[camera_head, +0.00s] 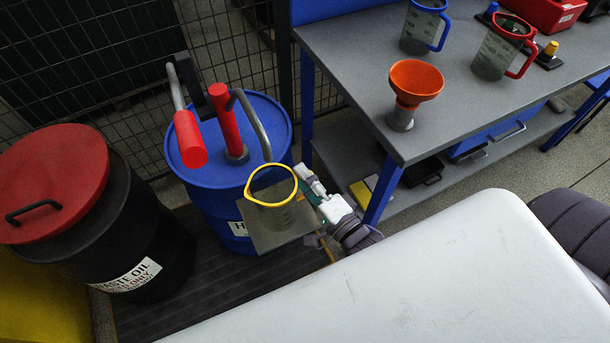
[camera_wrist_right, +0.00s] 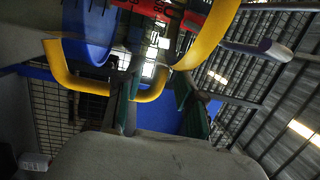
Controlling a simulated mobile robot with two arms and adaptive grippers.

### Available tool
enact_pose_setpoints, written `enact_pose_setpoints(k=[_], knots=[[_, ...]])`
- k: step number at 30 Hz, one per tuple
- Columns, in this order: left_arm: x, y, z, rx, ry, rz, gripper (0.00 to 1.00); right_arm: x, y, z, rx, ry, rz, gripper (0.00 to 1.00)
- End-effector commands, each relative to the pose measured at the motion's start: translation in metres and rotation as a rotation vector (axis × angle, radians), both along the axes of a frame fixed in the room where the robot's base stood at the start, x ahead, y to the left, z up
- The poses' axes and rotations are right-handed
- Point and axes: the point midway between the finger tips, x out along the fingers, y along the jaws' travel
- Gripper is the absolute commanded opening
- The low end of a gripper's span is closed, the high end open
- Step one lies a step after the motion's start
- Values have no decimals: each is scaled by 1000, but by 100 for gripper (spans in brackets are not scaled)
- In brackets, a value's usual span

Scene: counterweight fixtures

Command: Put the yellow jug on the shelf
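In the right wrist view the yellow handle (camera_wrist_right: 150,93) shows between the green-padded fingers (camera_wrist_right: 158,80), which stand apart with a gap. The grey workbench (camera_head: 350,50) has a lower shelf (camera_head: 345,145) at the right of the drum. My left gripper is not in view.
A blue jug (camera_head: 420,30), a red jug (camera_head: 495,52) and an orange funnel (camera_head: 413,82) stand on the bench top. A blue bench leg (camera_head: 382,190) is close to my right gripper. A black waste oil drum (camera_head: 135,235) stands left of the blue drum (camera_head: 215,185).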

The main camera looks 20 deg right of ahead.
Motion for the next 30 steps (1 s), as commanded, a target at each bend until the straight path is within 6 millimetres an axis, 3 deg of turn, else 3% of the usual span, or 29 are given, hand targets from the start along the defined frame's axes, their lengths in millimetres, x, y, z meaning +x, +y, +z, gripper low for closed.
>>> enact_pose_setpoints(k=[5,15,21,30], knots=[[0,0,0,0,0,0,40,-8,-2,0,-1,3,0,38],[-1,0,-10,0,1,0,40,-76,-18,-7,-1,6,1,38],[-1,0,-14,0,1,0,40,-106,-25,-9,-1,3,0,38],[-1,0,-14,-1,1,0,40,-116,-28,-8,-1,0,-2,38]])
